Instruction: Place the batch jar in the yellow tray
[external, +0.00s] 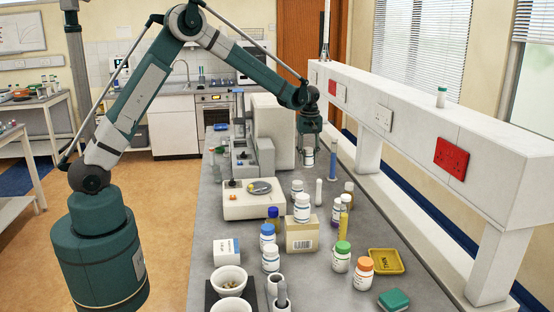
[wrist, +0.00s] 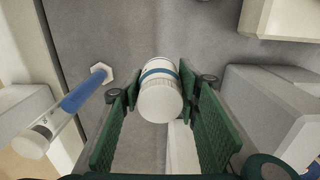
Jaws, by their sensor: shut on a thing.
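My gripper (external: 308,133) is shut on a white jar (external: 308,157), high over the far part of the bench. In the wrist view the jar (wrist: 161,93), with a white lid and a blue band, sits between the green fingers of my gripper (wrist: 157,88). Its label cannot be read, so I cannot tell by name whether it is the batch jar. The yellow tray (external: 386,261) lies flat at the near right of the bench, well apart from my gripper. It appears empty and is not seen in the wrist view.
A blue cylinder (external: 333,162) stands beside the held jar. Several bottles, a cardboard box (external: 300,236) and a balance (external: 253,198) crowd the middle bench. A green-capped jar (external: 341,256), an orange-capped jar (external: 362,273) and a green box (external: 394,299) stand around the tray.

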